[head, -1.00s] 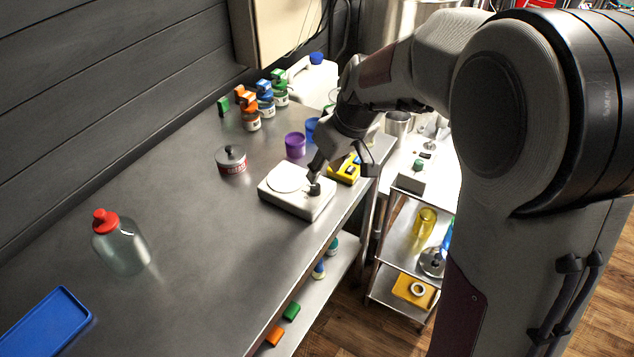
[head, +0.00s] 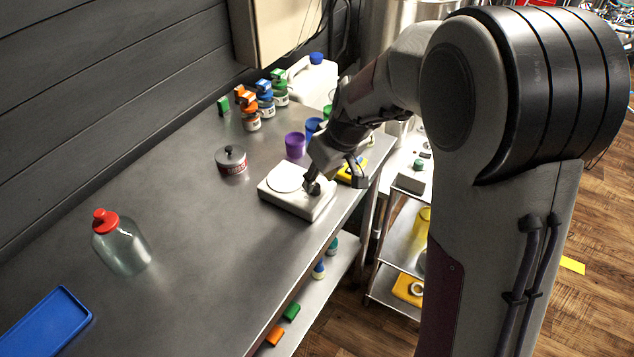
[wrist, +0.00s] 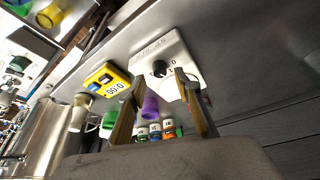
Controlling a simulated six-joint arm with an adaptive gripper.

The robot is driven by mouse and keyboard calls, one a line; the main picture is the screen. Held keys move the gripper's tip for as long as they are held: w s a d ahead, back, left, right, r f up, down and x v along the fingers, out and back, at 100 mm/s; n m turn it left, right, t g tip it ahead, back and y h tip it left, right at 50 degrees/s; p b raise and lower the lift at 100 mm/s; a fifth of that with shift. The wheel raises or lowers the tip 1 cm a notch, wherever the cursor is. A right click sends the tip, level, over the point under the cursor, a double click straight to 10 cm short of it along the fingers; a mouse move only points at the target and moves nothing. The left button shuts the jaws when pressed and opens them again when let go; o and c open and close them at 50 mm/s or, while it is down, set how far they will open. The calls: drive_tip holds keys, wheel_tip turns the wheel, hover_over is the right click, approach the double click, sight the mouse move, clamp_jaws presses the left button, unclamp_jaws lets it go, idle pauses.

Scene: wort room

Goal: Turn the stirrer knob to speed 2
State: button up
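The stirrer (head: 281,198), a white box with a round white plate, stands on the steel bench. Its dark knob (wrist: 160,67) shows in the wrist view on the white front face, with small dark marks around it. The marks and the knob's setting are too small to read surely. My gripper (head: 313,184) is at the knob's corner of the stirrer and largely hides the knob in the head view. In the wrist view my gripper (wrist: 160,80) is open, with one finger on each side of the knob in the picture. I cannot tell whether either finger touches it.
A yellow timer (wrist: 107,80) lies close beside the stirrer, partly behind my gripper in the head view. A purple cup (head: 295,145), a lidded tin (head: 231,160) and several small jars stand behind. A red-capped bottle (head: 122,248) and blue tray (head: 45,325) are at left; mid-bench is clear.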

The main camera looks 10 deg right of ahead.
sight(316, 186)
drive_tip(key=shift+x, duration=1.6)
clamp_jaws()
